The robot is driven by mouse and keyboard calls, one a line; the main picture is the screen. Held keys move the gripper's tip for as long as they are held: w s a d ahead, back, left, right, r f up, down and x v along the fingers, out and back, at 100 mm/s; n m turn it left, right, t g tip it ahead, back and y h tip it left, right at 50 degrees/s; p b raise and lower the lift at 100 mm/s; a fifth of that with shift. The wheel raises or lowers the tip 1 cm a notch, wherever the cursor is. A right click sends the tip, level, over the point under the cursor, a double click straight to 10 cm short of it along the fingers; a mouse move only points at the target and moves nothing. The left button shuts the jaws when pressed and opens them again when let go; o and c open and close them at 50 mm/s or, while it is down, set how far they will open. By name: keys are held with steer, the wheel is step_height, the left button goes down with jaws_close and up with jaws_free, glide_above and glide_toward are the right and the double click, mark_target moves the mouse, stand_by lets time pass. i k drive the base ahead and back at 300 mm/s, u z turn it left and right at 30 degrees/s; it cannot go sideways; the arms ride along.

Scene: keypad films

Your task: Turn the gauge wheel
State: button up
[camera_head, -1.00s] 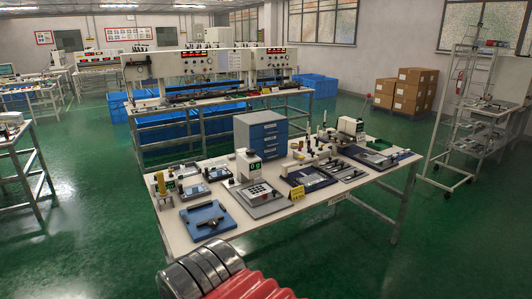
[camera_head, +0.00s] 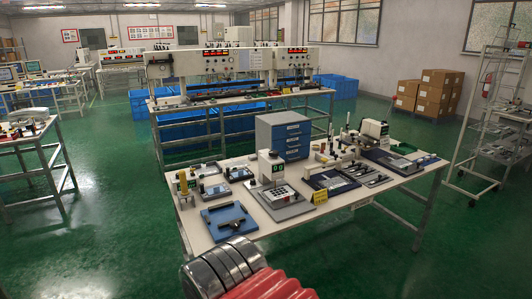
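A worktable (camera_head: 380,197) stands in front of me with several small devices on it. No gauge wheel can be made out for sure at this size. A white instrument with a green display (camera_head: 270,167) stands behind a keypad panel (camera_head: 279,194) near the middle. Another white instrument with a green display (camera_head: 374,134) stands at the right rear. A blue plate with a dark bar fixture (camera_head: 226,218) lies at the front left. A ringed metal and red bellows part of my arm shows at the bottom. My gripper is not visible.
Behind are a test bench (camera_head: 245,97), cardboard boxes (camera_head: 428,92) and a shelf rack (camera_head: 500,125). Green floor (camera_head: 115,215) is clear to the left.

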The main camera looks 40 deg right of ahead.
mark_target(274, 154)
steer(key=i, duration=0.9)
steer(key=z, duration=0.05)
